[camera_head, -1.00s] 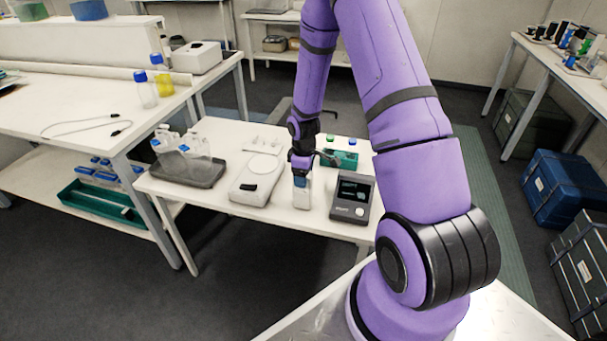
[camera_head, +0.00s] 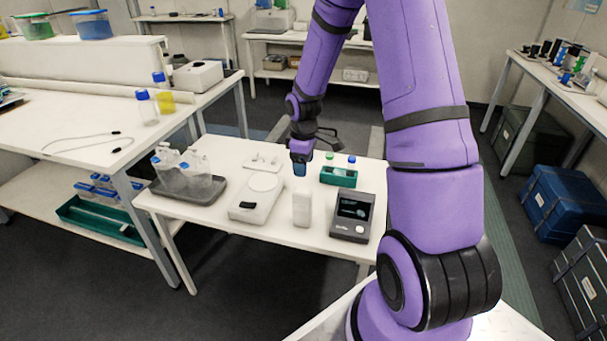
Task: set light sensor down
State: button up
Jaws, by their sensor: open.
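The light sensor appears to be the small white upright block (camera_head: 301,208) on the white low table (camera_head: 225,224). It stands between a white round-topped device and a dark device with a screen. My gripper (camera_head: 300,172) is open above and behind it in the picture, with a visible gap between them. Its blue tips point down, and nothing is seen between them. The fine detail of the fingers is too small to see.
A white device with a round plate (camera_head: 256,198) stands left of the block, and a dark screen device (camera_head: 352,217) stands right. Behind are a green rack (camera_head: 338,177) and a small white tray (camera_head: 262,162). A grey tray (camera_head: 188,190) with bottles is at left.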

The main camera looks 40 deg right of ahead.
jog(key=s+a+r+m+t+h, duration=0.15)
jog(key=s+a+r, duration=0.25)
jog(key=r, duration=0.7)
jog(key=s+a+r+m+t, duration=0.1)
jog(key=s+a+r+m, duration=0.3)
jog(key=r, duration=0.7)
jog(key=s+a+r+t, duration=0.1)
jog(key=s+r, duration=0.2)
jog(key=s, duration=0.3)
jog(key=s+a+r+m+y, duration=0.1)
jog(key=s+a+r, duration=0.1)
jog(key=s, duration=0.4)
jog(key=s+a+r+m+t, duration=0.1)
jog(key=s+a+r, duration=0.1)
jog(key=s+r, duration=0.2)
jog(key=shift+s+r+t, duration=0.3)
jog(key=shift+s+t, duration=0.05)
jog(key=shift+s, duration=0.9)
jog(key=shift+a+y, duration=0.1)
jog(key=shift+y, duration=0.15)
